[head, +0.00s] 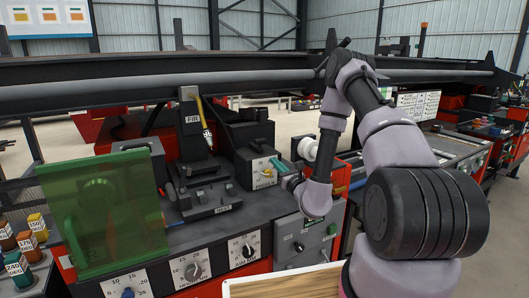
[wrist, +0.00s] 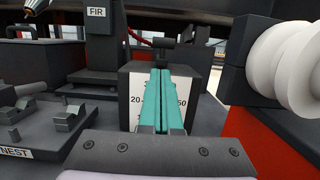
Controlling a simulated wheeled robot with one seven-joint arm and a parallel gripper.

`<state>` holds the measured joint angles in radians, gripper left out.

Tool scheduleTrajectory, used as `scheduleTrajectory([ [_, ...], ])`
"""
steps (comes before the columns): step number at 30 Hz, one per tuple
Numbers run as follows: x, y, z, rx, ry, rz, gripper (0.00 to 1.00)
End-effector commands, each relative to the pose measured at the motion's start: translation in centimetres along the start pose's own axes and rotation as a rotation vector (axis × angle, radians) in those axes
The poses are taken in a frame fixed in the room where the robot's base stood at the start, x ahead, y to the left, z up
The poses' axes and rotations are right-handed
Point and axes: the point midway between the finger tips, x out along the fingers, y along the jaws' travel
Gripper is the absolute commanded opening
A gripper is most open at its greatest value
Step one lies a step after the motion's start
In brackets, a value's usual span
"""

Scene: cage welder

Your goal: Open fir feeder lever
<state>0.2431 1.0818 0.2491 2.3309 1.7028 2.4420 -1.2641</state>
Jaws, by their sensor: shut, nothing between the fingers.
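A dark unit labelled FIR (head: 190,121) stands upright at the back of the bench; it also shows at the upper left of the wrist view (wrist: 97,22). A dark box with a white scale plate (head: 264,171) stands to its right. My gripper (head: 276,163) is in front of that box, its two teal fingers pressed together and empty. In the wrist view the fingers (wrist: 162,76) cover the middle of the scale plate (wrist: 138,100). I cannot tell whether they touch it. A dark stubby part (wrist: 183,52) rises behind the box top. I cannot clearly pick out the feeder lever.
A fixture labelled NEST (head: 205,203) lies left of my gripper. White spools (head: 308,148) stand close on the right. A green see-through panel (head: 105,215) is at the left front. Dials (head: 191,271) line the bench front. A long dark beam (head: 120,95) crosses behind.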

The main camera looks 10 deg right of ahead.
Motion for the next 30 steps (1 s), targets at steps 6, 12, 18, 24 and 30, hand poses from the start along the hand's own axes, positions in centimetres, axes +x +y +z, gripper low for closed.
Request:
scheduleTrajectory([
  [6,2.5,-0.1,0.0,-0.003,-0.002,-0.005,0.00],
  [12,6.2,-0.1,0.0,-0.002,-0.003,-0.004,0.00],
  [18,8.9,-0.1,-0.1,-0.001,-0.001,-0.003,0.00],
  [24,9.9,-0.1,-0.1,0.001,0.001,-0.004,0.00],
  [30,9.9,-0.1,-0.1,0.001,0.001,-0.004,0.00],
])
